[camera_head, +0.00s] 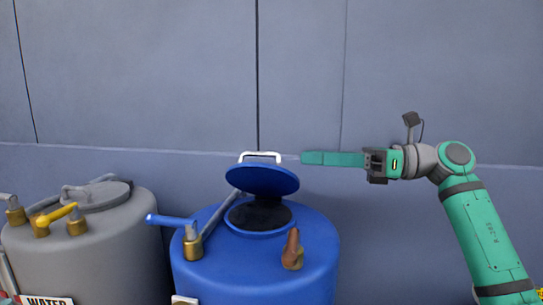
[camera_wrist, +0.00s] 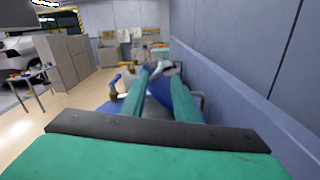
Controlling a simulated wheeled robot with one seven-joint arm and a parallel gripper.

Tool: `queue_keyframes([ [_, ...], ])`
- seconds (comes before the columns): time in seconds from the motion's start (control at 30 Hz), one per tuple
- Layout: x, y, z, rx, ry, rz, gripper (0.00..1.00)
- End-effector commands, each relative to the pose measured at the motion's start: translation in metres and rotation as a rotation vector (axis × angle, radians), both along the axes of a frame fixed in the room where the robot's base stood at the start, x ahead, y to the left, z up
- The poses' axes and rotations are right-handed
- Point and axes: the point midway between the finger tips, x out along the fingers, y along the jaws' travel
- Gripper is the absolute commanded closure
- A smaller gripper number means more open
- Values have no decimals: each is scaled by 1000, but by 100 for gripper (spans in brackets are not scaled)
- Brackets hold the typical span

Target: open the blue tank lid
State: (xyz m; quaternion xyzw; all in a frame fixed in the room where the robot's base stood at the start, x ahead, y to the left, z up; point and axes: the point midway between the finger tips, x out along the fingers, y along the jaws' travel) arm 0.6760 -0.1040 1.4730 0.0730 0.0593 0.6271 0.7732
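The blue tank (camera_head: 255,268) stands in the middle of the head view. Its round blue lid (camera_head: 262,180) is raised and tilted over the dark fill opening (camera_head: 260,216), with a white handle (camera_head: 260,156) on top. My gripper (camera_head: 303,158) reaches in level from the right, its fingertips just right of the handle with a small gap. In the wrist view, the two green fingers of my gripper (camera_wrist: 160,80) are apart, with part of the blue tank showing between them. The pale handle (camera_wrist: 165,67) appears near the fingertips; nothing is clearly held.
A grey tank (camera_head: 85,245) marked WATER stands at left with its own lid and yellow valve. A blue-handled valve (camera_head: 190,235) and a brown fitting (camera_head: 292,250) rise from the blue tank's top. A grey wall (camera_head: 420,60) is close behind.

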Motion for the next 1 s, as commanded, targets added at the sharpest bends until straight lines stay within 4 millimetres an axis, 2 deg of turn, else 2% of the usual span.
queue_keyframes([
  [0.3,12,56,0,-1,2,2,72],
  [0.5,17,82,0,0,4,5,72],
  [0.7,19,92,0,0,3,3,72],
  [0.97,19,92,0,0,3,3,72],
  [1.0,19,92,0,0,3,3,82],
])
